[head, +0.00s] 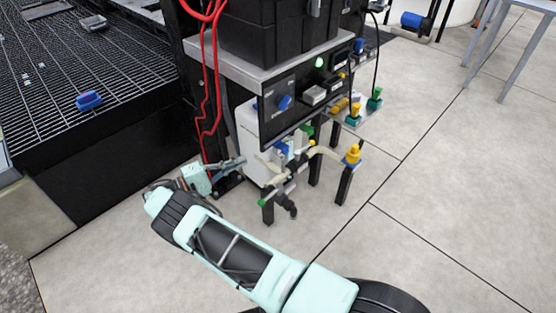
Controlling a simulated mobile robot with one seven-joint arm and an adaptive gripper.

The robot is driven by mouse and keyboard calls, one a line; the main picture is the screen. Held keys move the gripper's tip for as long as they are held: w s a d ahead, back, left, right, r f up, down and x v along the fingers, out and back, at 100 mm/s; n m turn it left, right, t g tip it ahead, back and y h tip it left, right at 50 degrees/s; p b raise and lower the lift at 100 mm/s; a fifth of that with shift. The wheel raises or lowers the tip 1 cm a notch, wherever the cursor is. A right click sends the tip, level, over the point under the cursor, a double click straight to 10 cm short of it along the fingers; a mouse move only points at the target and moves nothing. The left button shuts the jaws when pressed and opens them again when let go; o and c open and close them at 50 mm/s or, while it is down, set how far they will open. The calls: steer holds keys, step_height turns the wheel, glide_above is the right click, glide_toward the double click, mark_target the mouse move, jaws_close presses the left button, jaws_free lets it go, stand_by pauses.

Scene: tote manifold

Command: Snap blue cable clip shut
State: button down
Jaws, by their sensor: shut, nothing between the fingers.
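My gripper (238,162) is at the end of my light teal arm, left of the pipe manifold and in front of a white container. It is shut, with nothing seen in it. I cannot clearly pick out the blue cable clip. A separate blue object (89,100) lies on the black grating at the left, well away from my gripper.
The black panel (305,95) carries a blue knob (285,102) and a green light. Pale pipes with a blue valve handle (281,147) and a yellow fitting (352,154) stand below it. Red cables (203,85) hang at left.

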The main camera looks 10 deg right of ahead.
mark_target(282, 149)
steer(key=shift+s+f+h, duration=0.1)
steer(key=shift+f+h, duration=0.15)
steer(key=shift+h, duration=0.05)
steer(key=d+r, duration=0.1)
steer(key=d, duration=1)
steer(key=shift+w+d+r, duration=0.25)
steer(key=shift+w+r, duration=0.05)
stand_by(0.3)
